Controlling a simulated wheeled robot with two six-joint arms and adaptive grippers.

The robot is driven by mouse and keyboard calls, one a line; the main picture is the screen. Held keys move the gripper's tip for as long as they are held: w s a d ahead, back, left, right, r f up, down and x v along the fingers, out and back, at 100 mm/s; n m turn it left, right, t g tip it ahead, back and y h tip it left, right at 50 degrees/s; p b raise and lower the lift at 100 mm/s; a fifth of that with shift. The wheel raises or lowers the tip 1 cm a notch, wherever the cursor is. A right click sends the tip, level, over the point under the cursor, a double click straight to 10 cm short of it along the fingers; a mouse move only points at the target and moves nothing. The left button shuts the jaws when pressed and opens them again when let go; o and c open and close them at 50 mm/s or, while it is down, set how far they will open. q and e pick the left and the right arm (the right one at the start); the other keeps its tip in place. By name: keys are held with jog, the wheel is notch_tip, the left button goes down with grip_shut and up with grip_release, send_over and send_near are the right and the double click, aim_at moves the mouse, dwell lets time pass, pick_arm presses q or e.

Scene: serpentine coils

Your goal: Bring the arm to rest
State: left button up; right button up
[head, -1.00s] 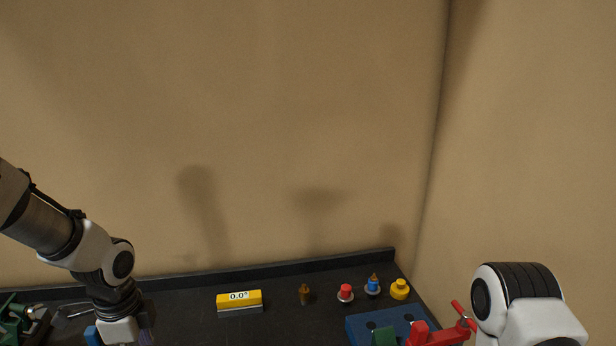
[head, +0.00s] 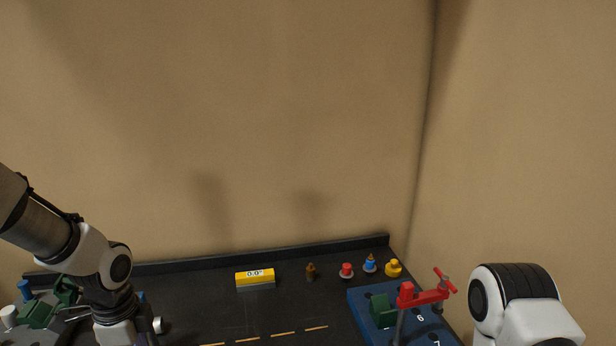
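My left arm comes in from the left and reaches down over the left end of the black bench (head: 205,305). Its gripper is below the bottom edge of the picture. My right arm shows only as a white and black joint at the lower right, beside the bench's right side. Its gripper is not in view either. Nothing held by either arm can be seen.
A blue board (head: 355,299) carries a green block (head: 382,311) and a red clamp (head: 422,297). A yellow level (head: 255,277) reading 0.0°, a brown piece (head: 311,272), and red (head: 346,270), blue (head: 370,264) and yellow (head: 393,268) pieces stand along the back. Green parts (head: 38,314) lie left.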

pick_arm(q)
jog(key=s+d+f+n+g+b, duration=0.2)
jog(key=s+f+n+b, duration=0.1)
jog(key=s+f, duration=0.8)
jog(key=s+d+f+n+g+b, duration=0.15)
jog(key=s+f+b, duration=0.35)
jog(key=f, duration=0.9)
jog(key=s+d+f+n+g+b, duration=0.15)
jog(key=s+f+n, duration=0.25)
jog(key=s+f, duration=0.75)
jog(key=w+f+n+t, duration=0.1)
jog(key=w+n+t, duration=0.4)
jog(key=w+n, duration=0.2)
jog(key=shift+w+f, duration=0.2)
jog(key=shift+f, duration=0.2)
pick_arm(e)
notch_tip(320, 180, down, 10)
jog(key=shift+w, duration=0.3)
pick_arm(q)
jog(key=shift+s, duration=0.1)
pick_arm(e)
jog(key=shift+r, duration=0.1)
